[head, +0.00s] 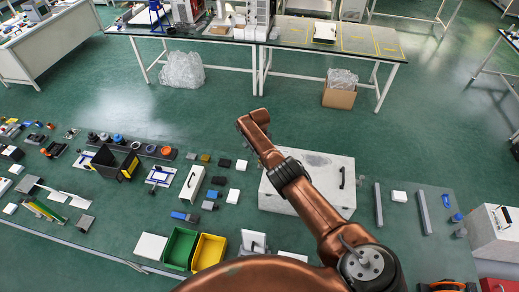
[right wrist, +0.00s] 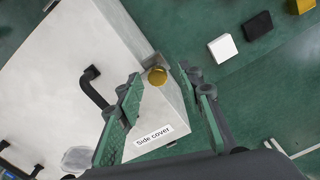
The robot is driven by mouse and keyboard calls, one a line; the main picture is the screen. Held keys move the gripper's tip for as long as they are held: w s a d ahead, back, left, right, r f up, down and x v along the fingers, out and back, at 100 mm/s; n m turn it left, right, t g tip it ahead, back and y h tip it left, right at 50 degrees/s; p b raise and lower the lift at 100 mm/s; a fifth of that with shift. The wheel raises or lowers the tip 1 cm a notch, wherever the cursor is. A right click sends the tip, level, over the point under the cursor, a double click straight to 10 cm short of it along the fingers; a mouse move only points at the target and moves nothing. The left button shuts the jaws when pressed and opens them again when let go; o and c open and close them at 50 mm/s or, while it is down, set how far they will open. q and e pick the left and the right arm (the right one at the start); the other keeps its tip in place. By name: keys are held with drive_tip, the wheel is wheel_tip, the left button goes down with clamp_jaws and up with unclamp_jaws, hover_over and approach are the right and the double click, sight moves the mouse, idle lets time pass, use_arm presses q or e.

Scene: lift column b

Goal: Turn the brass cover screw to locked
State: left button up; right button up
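The brass cover screw (right wrist: 157,75) is a small round knob on the edge of a white box (right wrist: 75,75), beside a panel labelled "Side cover" (right wrist: 155,134). My right gripper (right wrist: 164,80) is open, and the screw shows between its fingertips, nearer the left one, with no clear contact. I cannot tell which way the screw is turned. In the head view the white box (head: 328,172) stands on the mat, partly behind my right arm. The screw and right gripper cannot be made out there. My left gripper is not in view.
A black handle (right wrist: 92,85) stands out from the box left of the gripper. A white block (right wrist: 222,48) and a black block (right wrist: 258,25) lie on the green surface beyond. Green (head: 180,248) and yellow bins (head: 209,252) stand at the front.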

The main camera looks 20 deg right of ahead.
wheel_tip(320, 180, up, 11)
drive_tip(key=shift+d+r, duration=0.15)
drive_tip(key=shift+r, duration=0.05)
idle(0.6)
